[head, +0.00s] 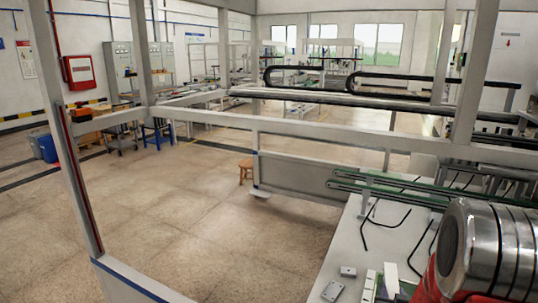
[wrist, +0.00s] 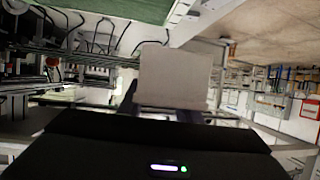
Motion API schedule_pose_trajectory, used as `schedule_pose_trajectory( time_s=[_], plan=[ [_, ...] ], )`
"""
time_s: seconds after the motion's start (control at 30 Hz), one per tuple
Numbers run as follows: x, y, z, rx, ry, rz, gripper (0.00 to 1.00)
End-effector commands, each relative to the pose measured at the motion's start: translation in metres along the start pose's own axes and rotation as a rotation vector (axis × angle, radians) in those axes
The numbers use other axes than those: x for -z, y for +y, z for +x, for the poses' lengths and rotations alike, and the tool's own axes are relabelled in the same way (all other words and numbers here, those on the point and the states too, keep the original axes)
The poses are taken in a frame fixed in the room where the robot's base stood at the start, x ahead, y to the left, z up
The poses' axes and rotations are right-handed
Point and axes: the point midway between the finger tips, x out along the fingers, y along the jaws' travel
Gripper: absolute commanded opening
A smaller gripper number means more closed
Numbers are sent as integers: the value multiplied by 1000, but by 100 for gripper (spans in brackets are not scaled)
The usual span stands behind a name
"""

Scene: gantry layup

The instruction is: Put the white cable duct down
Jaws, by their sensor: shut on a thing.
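The white cable duct (wrist: 175,75) shows in the wrist view as a pale, blocky piece straight ahead of my gripper (wrist: 171,108). My gripper is shut on it, with dark finger parts at its lower end. My silver and red arm fills the lower right of the head view, and the gripper itself cannot be made out there. A white upright piece beside my arm in the head view (head: 391,280) may be the duct, but I cannot tell. Whether the duct touches any surface is not clear.
A pale worktop (head: 350,245) lies at the lower right, with black bent rods (head: 385,222), a small grey block (head: 348,272) and a grey plate (head: 332,291). Green rails (head: 390,188) cross its far side. Gantry posts and beams (head: 300,140) surround it. Open floor lies left.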

Motion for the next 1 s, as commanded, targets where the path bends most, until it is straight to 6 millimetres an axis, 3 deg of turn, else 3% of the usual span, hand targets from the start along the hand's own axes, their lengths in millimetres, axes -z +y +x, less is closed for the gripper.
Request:
schedule_pose_trajectory(
  time_s=[0.03, 0.37, 0.7, 0.83, 1.0],
  plan=[
    [7, -17, -1, 19, 4, -8, 7],
    [36, -110, -15, 130, 4, -54, 7],
    [63, -215, -48, 284, 4, -118, 7],
    [67, -248, -61, 337, 2, -140, 7],
    [66, -269, -70, 372, 0, -155, 7]
  ],
)
